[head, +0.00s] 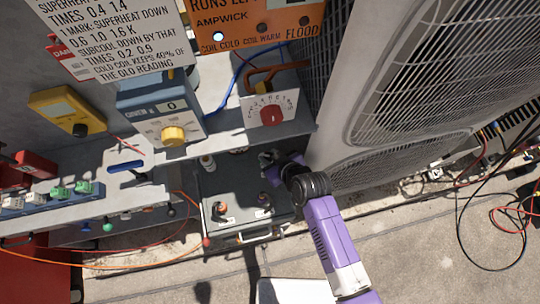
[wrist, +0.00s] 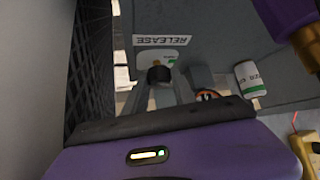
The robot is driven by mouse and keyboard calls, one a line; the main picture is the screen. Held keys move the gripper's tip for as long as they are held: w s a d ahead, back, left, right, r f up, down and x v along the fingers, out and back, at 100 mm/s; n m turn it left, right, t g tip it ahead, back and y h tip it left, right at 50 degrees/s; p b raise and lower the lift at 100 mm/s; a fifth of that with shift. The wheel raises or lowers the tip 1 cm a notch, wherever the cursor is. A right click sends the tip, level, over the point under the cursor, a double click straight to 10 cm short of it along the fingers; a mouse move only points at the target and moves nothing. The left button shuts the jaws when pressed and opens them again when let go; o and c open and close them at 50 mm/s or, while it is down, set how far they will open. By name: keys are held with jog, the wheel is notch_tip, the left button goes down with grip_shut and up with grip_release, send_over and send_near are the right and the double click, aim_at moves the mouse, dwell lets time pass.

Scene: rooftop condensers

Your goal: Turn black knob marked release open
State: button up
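The black knob (wrist: 158,75) shows in the wrist view on a pale plate with a green mark. It stands beside a white label reading RELEASE (wrist: 163,40), which appears upside down. My gripper (wrist: 178,92) is close in front of the knob, with grey finger shapes near it; I cannot tell whether they touch it or how far apart they are. In the head view my gripper (head: 270,158) is at the back edge of the dark grey box (head: 235,185), below the shelf. The knob cannot be made out there, as my gripper and wrist cover that area.
A red knob on a white dial panel (head: 270,114) hangs just above my gripper. A blue box with a yellow knob (head: 173,135) is to its left. The large condenser unit (head: 360,150) stands close on the right. A white-green cylinder (wrist: 250,80) shows in the wrist view.

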jog(key=o, duration=0.3)
jog(key=shift+v, duration=3.9)
